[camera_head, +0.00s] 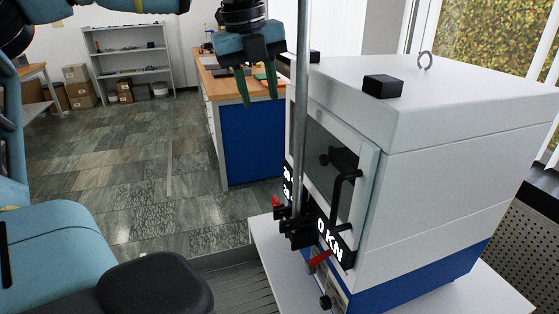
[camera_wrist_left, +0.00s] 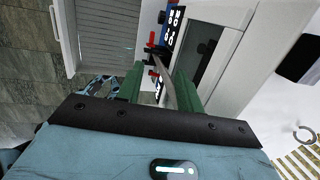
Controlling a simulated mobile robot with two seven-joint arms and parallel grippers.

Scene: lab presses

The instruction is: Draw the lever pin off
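A tall grey lever rod (camera_head: 301,110) stands nearly upright in front of the white and blue press (camera_head: 460,140); its top is out of view. Its foot sits in a black bracket (camera_head: 298,232) low on the press front. Red parts show beside the bracket, one at left (camera_head: 277,202) and one at lower right (camera_head: 318,259); I cannot tell which is the pin. My left gripper (camera_head: 258,100) is open and empty, pointing down, left of the rod. In the left wrist view the rod (camera_wrist_left: 170,88) appears between the open green fingers. My right gripper is not in view.
The press has a glass door with a black handle (camera_head: 345,195), plus a black block (camera_head: 383,86) and a metal ring (camera_head: 425,60) on top. A blue cabinet with a wooden top (camera_head: 250,145) stands behind the gripper. Open tiled floor lies at left, with a shelf (camera_head: 130,60) beyond.

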